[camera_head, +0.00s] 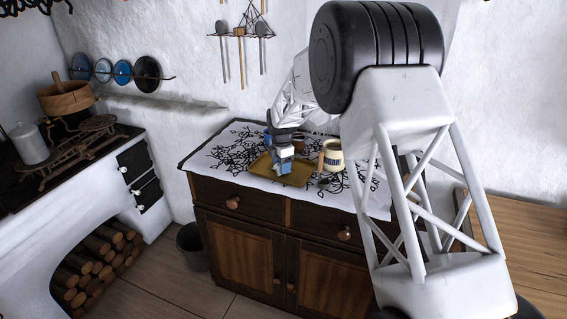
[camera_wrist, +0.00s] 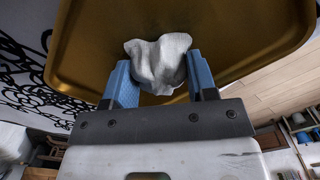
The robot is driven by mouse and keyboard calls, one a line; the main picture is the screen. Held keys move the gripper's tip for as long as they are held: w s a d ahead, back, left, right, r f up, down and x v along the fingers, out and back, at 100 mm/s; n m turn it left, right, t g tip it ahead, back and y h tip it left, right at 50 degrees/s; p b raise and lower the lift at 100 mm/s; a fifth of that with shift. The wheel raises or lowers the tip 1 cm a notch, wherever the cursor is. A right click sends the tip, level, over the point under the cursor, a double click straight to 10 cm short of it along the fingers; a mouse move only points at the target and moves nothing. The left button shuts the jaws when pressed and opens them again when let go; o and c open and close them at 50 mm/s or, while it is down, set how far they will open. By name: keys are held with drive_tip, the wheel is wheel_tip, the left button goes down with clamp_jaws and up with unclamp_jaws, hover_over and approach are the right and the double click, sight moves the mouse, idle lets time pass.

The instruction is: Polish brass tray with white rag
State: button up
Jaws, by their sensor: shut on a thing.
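The brass tray (camera_head: 297,177) lies on the patterned cloth on top of the wooden cabinet. In the wrist view the gold tray (camera_wrist: 240,30) fills the upper part, with its rounded rim showing. The rag is against or just above the tray surface; I cannot tell which. In the head view the rag is hidden by the gripper.
A cream mug-like pot (camera_head: 333,155) stands just right of the tray, with a wooden-handled utensil (camera_head: 321,163) near it. The black-and-white cloth (camera_head: 225,150) has free room to the left. A white wall stands behind. A stove with a scale (camera_head: 75,145) is at left.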

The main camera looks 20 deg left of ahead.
sight(276, 162)
drive_tip(key=shift+s, duration=0.45)
drive_tip(key=shift+s+a+f, duration=0.1)
drive_tip(key=shift+a+f, duration=0.05)
drive_tip(key=shift+a, duration=0.1)
drive_tip(key=shift+a+r, duration=0.25)
drive_tip(key=shift+a, duration=0.6)
drive_tip(key=shift+w+f, duration=0.15)
drive_tip(key=shift+w, duration=0.25)
drive_tip(key=shift+w+d, duration=0.1)
drive_tip(key=shift+w, duration=1.4)
drive_tip(key=shift+s, duration=1.85)
drive_tip(key=shift+r, duration=4.15)
drive_tip(key=shift+w, duration=0.1)
